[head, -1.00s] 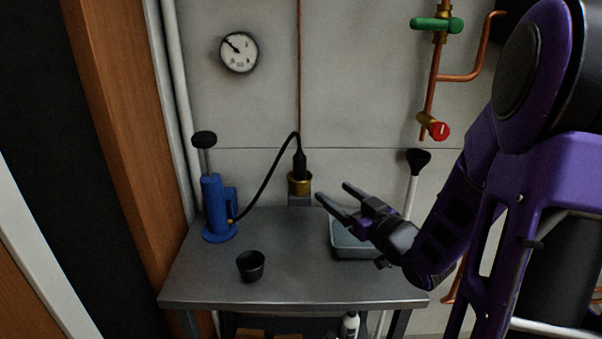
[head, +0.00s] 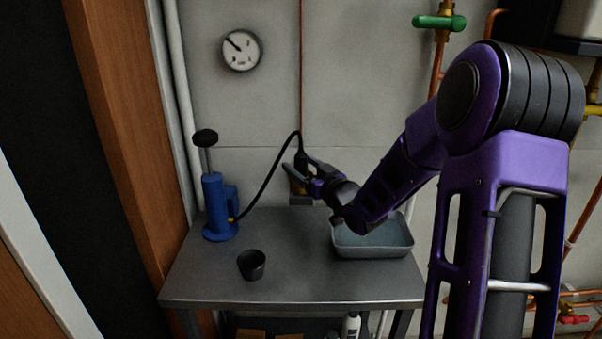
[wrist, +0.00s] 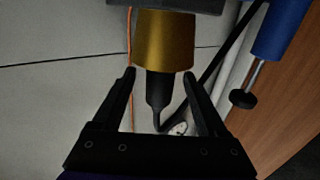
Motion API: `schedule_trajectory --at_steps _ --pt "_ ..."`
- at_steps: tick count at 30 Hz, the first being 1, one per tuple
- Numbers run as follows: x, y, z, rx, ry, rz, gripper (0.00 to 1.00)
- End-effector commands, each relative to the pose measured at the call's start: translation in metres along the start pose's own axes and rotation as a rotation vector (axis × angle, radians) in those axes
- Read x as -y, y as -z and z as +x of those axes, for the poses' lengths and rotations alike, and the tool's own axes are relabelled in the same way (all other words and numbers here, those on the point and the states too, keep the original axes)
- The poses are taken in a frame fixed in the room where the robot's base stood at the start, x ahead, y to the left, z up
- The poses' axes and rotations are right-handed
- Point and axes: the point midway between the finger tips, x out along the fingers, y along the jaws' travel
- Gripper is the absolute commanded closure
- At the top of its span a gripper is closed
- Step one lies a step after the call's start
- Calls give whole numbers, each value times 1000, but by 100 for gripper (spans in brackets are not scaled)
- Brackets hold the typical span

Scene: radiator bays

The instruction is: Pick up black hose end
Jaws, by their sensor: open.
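The black hose end (wrist: 159,90) points into a brass socket (wrist: 165,40) in the wrist view, which shows the scene upside down. My gripper (wrist: 160,73) is open, with one finger on each side of the hose end and a visible gap on both sides. In the head view my gripper (head: 294,168) is at the wall over the table's back edge and partly hides the hose end (head: 301,156) and socket. The black hose (head: 272,172) arches from there to the blue hand pump (head: 216,205) on the left.
A grey metal table (head: 305,285) carries a black cup (head: 251,265) at the front and a grey-blue tray (head: 372,252) under my arm. A round gauge (head: 241,50) hangs on the wall. A green valve handle (head: 439,22) and copper pipes are at the upper right.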

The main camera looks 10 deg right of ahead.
Motion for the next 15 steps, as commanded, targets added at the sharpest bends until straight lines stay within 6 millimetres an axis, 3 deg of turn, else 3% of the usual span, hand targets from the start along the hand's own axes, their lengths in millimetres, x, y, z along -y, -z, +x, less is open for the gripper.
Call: schedule_trajectory --at_steps 8,15 --pt "0 0 6 1 -1 0 24" --pt "0 0 5 0 0 0 64"
